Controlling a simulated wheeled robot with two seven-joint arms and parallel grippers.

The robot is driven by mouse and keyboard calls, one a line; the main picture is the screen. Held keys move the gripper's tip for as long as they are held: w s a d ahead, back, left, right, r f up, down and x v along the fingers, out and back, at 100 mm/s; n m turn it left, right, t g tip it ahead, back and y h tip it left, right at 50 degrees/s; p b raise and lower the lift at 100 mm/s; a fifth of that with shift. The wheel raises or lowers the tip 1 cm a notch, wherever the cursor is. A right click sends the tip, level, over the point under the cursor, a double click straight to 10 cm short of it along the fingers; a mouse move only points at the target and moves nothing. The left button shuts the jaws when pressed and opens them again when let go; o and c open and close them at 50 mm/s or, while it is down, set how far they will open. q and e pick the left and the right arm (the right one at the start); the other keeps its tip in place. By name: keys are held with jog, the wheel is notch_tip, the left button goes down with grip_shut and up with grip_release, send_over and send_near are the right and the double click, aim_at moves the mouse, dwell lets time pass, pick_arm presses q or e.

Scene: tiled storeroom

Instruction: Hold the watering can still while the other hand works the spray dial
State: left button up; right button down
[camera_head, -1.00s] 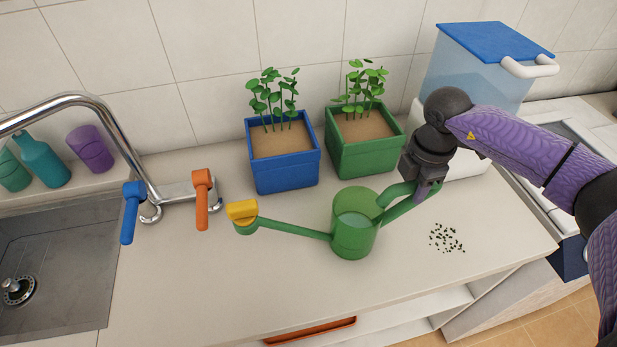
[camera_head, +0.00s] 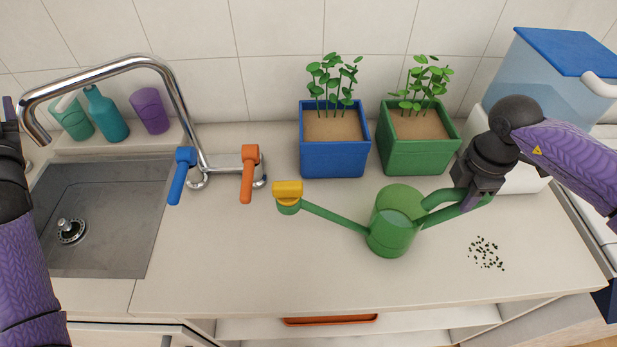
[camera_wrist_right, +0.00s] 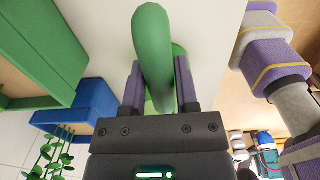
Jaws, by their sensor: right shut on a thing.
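The green watering can (camera_head: 391,238) stands on the counter, with its spout reaching left and its handle to the right. The yellow spray dial (camera_head: 287,189) is on the spout's tip. My right gripper (camera_head: 468,202) is shut on the can's handle. In the right wrist view the green handle (camera_wrist_right: 152,50) lies between the two fingers of the right gripper (camera_wrist_right: 158,88). My left arm comes in along the left edge of the head view. Only a bit of my left gripper (camera_head: 10,112) shows there, cut off by the edge and well away from the dial.
A blue planter (camera_head: 334,158) and a green planter (camera_head: 417,156) stand behind the can. The tap's orange lever (camera_head: 249,175) is left of the dial. The sink (camera_head: 110,225) is further left. Dark seeds (camera_head: 486,253) lie right of the can. The counter in front is clear.

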pick_arm(q)
jog(key=w+d+r+m+t+h, duration=0.35)
jog(key=d+r+m+h, duration=0.25)
jog(key=d+m+h, duration=0.25)
jog(key=w+d+r+m+t+h, duration=0.2)
jog(key=d+r+m+t+h, duration=0.25)
jog(key=d+m+h, duration=0.4)
jog(key=s+d+r+m+g+h, duration=0.2)
jog(key=d+m+g+h, duration=0.75)
jog(key=d+m, duration=0.2)
jog(key=s+d+r+m+g+h, duration=0.2)
jog(key=d+m+g+h, duration=0.6)
jog(key=d+m+g, duration=0.3)
jog(key=s+d+f+m+g+y, duration=0.2)
jog(key=s+d+m+g+y, duration=0.2)
jog(key=d+m+g, duration=0.35)
jog(key=m+t+y, duration=0.2)
jog(key=m+y, duration=0.5)
jog(key=y, duration=1.2)
send_over(288, 184)
notch_tip(288, 184, down, 13)
jog(key=shift+y, duration=0.25)
notch_tip(288, 184, down, 12)
jog(key=shift+r, duration=0.2)
grip_shut()
